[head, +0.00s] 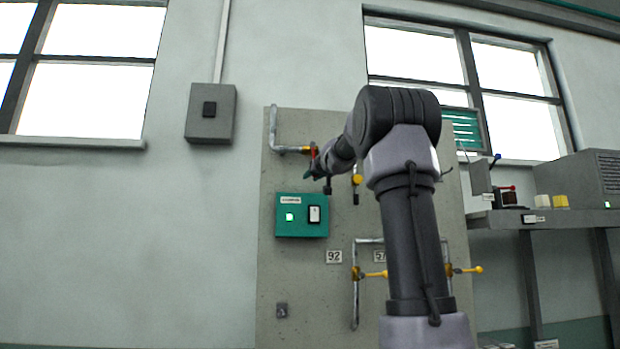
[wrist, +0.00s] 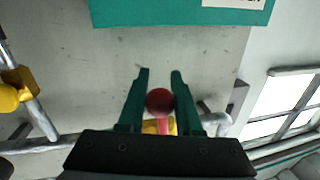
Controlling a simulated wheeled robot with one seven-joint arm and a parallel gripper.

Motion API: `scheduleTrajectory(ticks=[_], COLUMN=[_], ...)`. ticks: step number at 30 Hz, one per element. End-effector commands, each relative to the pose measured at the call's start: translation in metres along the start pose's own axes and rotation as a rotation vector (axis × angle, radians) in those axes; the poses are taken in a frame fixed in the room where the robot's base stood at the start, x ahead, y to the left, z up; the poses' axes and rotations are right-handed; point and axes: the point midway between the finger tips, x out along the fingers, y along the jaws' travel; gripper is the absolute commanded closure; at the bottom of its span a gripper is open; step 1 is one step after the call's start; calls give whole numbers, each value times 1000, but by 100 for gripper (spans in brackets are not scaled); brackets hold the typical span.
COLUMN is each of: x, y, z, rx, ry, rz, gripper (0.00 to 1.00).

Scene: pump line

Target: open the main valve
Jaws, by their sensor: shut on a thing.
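The valve with a red handle (head: 313,151) and a yellow body sits on the pipe at the upper left of the grey panel in the head view. In the wrist view the handle's round red knob (wrist: 160,101) is between the two green fingers of my gripper (wrist: 160,80). My gripper (head: 317,172) is shut on this red handle, and the fingertips reach a little past the knob. The yellow valve body (wrist: 152,127) is partly hidden behind the gripper. I cannot read a label naming this valve.
A green switch box (head: 301,216) with a lit green lamp is just below the gripper. Yellow-handled valves (head: 374,274) sit lower on the panel (head: 285,310). A shelf (head: 550,219) with small items is at the right. My arm hides part of the panel.

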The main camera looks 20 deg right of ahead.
Motion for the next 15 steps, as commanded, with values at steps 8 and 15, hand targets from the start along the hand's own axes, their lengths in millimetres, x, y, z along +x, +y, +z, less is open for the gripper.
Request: scheduleTrajectory(ticks=[8, 15], x=[-5, -10], y=[24, 46], z=[-6, -18], rx=[-218, -443], ry=[-42, -85], rz=[11, 22], gripper=[100, 100])
